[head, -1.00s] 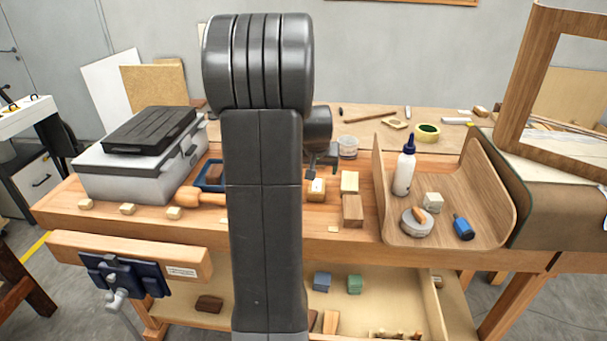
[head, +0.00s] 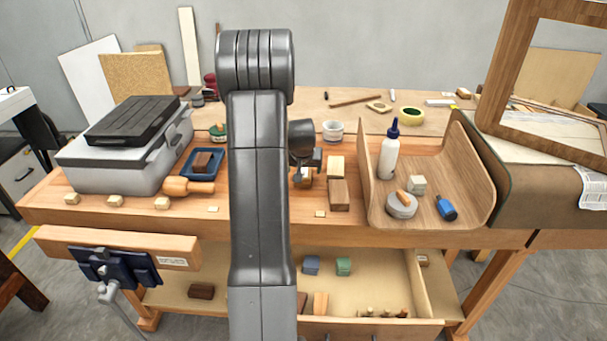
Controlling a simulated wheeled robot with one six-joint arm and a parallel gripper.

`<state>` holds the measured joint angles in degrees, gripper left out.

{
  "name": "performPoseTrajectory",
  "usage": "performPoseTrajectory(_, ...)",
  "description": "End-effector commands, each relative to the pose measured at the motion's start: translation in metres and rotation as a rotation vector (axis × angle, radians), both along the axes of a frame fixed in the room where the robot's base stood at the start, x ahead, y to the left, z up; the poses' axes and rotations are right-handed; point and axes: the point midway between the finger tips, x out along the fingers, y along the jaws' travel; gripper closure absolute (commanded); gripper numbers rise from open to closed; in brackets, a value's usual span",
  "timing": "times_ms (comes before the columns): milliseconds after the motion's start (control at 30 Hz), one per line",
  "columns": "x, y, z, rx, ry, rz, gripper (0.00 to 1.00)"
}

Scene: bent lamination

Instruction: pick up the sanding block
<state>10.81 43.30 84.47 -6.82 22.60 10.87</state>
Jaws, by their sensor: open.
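My gripper (head: 308,164) is partly hidden behind my own arm. Its jaws are open, low over the bench at a small wooden block with a pale face (head: 304,178). The jaws overlap the block's upper part in the picture; I cannot tell whether they touch it. This small block may be the sanding block, but several wooden blocks are in view. A pale block (head: 336,166) and a brown block (head: 339,195) stand just right of it. A dark brown block (head: 202,162) lies in a blue tray (head: 187,176) on the left.
A mallet (head: 186,187) and a grey case (head: 160,165) lie left. A curved wooden lamination (head: 475,190) at right holds a glue bottle (head: 389,158), a round tin (head: 401,208) and a blue object (head: 446,208). A white tub (head: 333,130) stands behind my gripper.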

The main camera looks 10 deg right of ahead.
Motion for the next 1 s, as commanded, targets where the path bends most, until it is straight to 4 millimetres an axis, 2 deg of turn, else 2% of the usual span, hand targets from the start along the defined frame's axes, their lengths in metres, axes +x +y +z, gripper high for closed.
performPoseTrajectory(200, 0.011, -0.003, -0.02, 0.0, 0.003, 0.001, 0.24)
performPoseTrajectory(533, 0.014, -0.003, -0.025, 0.001, 0.0, 0.0, 0.24)
performPoseTrajectory(567, 0.014, -0.003, -0.025, 0.0, 0.0, 0.001, 0.28)
performPoseTrajectory(800, 0.014, -0.003, -0.025, 0.001, 0.001, 0.001, 0.72)
performPoseTrajectory(1000, 0.014, -0.003, -0.025, 0.0, 0.0, 0.001, 0.73)
